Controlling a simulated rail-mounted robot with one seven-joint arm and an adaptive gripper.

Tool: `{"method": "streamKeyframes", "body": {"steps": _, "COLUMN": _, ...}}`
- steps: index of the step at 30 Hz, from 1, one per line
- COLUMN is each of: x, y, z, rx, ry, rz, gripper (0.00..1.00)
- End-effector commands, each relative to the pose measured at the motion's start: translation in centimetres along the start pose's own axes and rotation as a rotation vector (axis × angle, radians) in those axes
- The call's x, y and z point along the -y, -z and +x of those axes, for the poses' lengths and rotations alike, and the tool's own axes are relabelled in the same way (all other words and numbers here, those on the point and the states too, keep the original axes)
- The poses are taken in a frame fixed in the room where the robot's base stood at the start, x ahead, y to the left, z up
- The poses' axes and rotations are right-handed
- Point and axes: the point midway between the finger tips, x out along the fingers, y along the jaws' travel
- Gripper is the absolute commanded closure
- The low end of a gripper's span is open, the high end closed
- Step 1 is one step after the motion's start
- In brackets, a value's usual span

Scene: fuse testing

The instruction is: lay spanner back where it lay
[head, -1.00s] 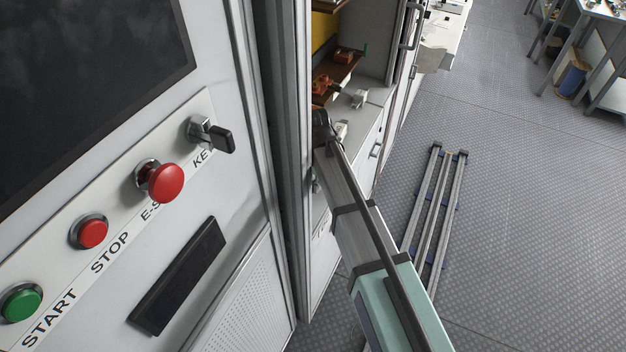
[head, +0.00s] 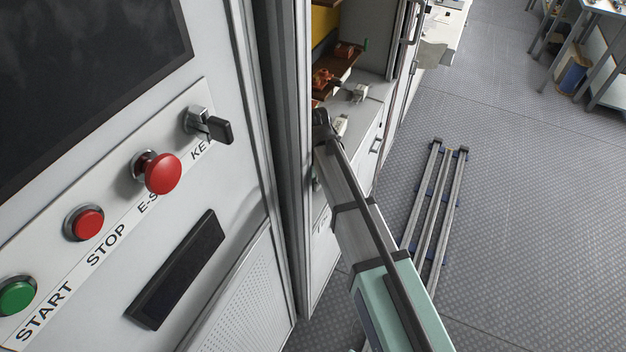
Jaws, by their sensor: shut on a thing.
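I cannot make out a spanner in the head view. My arm reaches up from the bottom right into an open cabinet bay, and its far end passes behind the cabinet's edge post (head: 288,150). My gripper is hidden there, so what its jaws hold does not show. Inside the bay, a grey worktop (head: 374,110) and a brown shelf (head: 341,66) with orange-red parts (head: 324,78) show beyond the arm's end. A small pale fitting (head: 358,92) sits on the worktop.
A white control panel fills the left, with a red emergency-stop button (head: 163,173), a key switch (head: 219,130), a red stop button (head: 88,223) and a green start button (head: 15,297). Floor rails (head: 435,210) lie right of my arm. Open floor (head: 530,200) spreads beyond.

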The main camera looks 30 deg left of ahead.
Motion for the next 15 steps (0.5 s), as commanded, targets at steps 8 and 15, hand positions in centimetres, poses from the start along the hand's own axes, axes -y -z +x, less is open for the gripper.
{"method": "streamKeyframes", "body": {"steps": 8, "x": 0.0, "y": 0.0, "z": 0.55, "rx": 0.0, "ry": 0.0, "rz": 0.0, "gripper": 1.0}}
{"method": "streamKeyframes", "body": {"steps": 15, "x": 0.0, "y": 0.0, "z": 0.64, "rx": 0.0, "ry": 0.0, "rz": 0.0, "gripper": 0.49}}
